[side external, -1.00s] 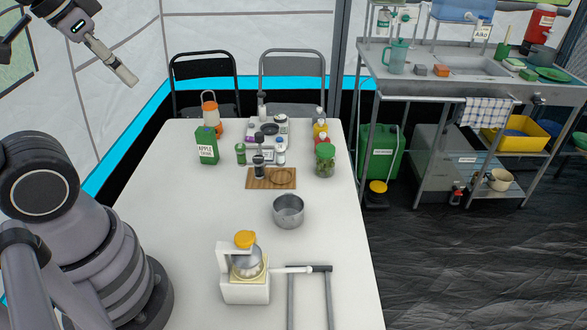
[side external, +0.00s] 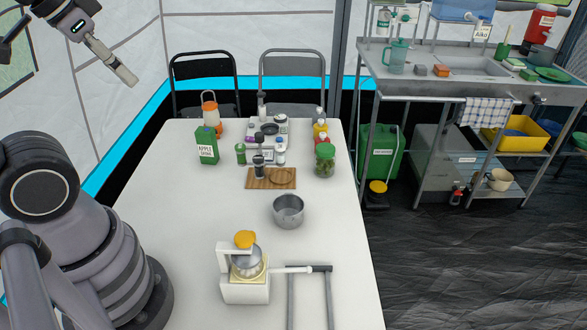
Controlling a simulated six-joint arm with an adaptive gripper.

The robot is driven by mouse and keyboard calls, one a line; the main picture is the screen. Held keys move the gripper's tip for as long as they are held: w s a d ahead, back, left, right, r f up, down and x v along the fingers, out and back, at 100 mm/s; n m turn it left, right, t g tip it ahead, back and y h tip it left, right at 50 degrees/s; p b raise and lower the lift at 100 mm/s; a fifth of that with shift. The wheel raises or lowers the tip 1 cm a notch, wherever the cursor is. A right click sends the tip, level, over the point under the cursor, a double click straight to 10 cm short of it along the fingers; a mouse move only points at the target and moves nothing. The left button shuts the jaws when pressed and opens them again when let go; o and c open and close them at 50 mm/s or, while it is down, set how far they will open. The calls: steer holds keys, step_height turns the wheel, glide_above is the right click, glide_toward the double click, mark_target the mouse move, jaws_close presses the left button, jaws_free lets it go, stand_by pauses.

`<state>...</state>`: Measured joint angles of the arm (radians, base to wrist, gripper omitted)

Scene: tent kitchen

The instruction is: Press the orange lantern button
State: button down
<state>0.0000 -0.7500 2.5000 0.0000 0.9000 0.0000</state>
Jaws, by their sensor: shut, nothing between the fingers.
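The orange lantern (side external: 210,111) stands upright at the far left of the white table, behind the green apple carton. It has an orange top and base, a pale middle and a thin handle. Its button is too small to make out. My gripper (side external: 131,82) is at the upper left, in the air to the left of the lantern and well apart from it. It is shut and empty, with its fingers pointing down and to the right.
The green apple carton (side external: 207,146) stands close in front of the lantern. A tray of bottles and jars (side external: 264,148), a wooden board (side external: 258,184), a metal pot (side external: 288,211) and a white juicer-like device (side external: 245,289) stand on the table (side external: 180,230). Two chairs (side external: 203,72) stand behind.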

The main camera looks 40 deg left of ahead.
stand_by(0.8)
steer(key=w+a+r+n+y, duration=0.15)
steer(key=w+a, duration=0.35)
steer(key=w, duration=0.7)
steer(key=n+g, duration=0.3)
steer(key=n, duration=0.5)
glide_above(213, 125)
steer(key=s+d, duration=0.3)
steer(key=d, duration=0.1)
step_height(213, 125, down, 26)
steer(key=shift+r+y, duration=0.2)
steer(key=shift+y, duration=0.25)
steer(key=shift+a+f+m, duration=0.1)
steer(key=shift+m, duration=0.15)
steer(key=x, duration=1.2)
steer(key=shift+s+d+f, duration=0.3)
steer(key=shift+f, duration=0.7)
